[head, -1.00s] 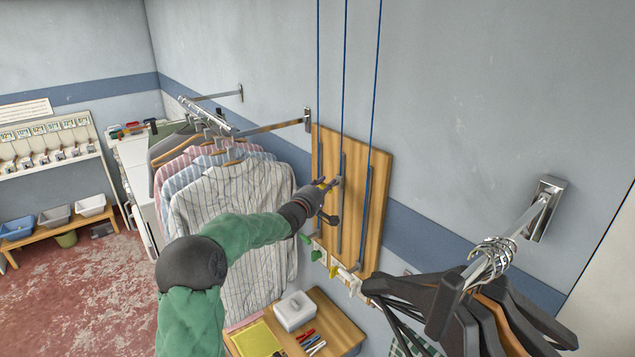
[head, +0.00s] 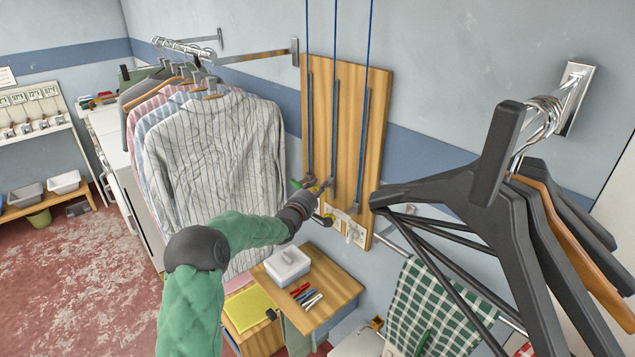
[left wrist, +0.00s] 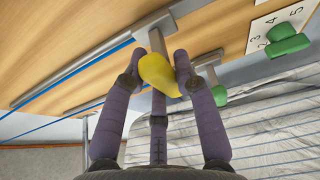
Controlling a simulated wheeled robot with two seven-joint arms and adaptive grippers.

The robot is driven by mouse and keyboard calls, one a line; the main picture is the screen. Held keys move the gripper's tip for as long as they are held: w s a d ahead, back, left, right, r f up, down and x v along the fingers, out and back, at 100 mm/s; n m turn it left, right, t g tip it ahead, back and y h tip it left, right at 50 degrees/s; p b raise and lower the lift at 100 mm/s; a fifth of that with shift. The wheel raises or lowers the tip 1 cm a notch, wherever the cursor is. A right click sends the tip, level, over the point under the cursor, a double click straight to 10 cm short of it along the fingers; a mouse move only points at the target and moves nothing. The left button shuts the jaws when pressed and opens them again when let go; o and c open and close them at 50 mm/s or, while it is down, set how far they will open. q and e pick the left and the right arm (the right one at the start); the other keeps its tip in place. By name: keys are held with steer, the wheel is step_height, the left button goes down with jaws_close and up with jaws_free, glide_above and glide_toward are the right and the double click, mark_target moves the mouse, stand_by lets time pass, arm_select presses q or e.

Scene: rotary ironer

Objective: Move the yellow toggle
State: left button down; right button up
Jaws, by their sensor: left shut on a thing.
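In the head view my left gripper (head: 318,190) is at the lower part of the middle rail (head: 334,130) on the wooden board (head: 349,100); the fingers mostly hide the toggle there. A green toggle (left wrist: 220,95) sits on a neighbouring rail, close beside one finger. My right gripper is in neither view.
Another green knob (left wrist: 290,43) lies by a white numbered plate (left wrist: 275,20). Black hangers (head: 500,200) hang right of the board. Striped shirts (head: 205,150) hang left. A small wooden table (head: 335,285) with a white box (head: 287,265) stands below.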

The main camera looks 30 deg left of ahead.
arm_select(q)
step_height(320, 180, down, 5)
steer(key=shift+r+b, duration=0.1)
steer(key=shift+b, duration=0.9)
steer(key=shift+d, duration=0.1)
steer(key=c, duration=0.9)
jaws_free()
steer(key=shift+f, duration=0.2)
steer(key=shift+c, duration=0.2)
steer(key=shift+r, duration=0.1)
steer(key=shift+s, duration=0.15)
steer(key=s, duration=1.1)
steer(key=shift+s+r, duration=0.15)
steer(key=shift+s, duration=0.2)
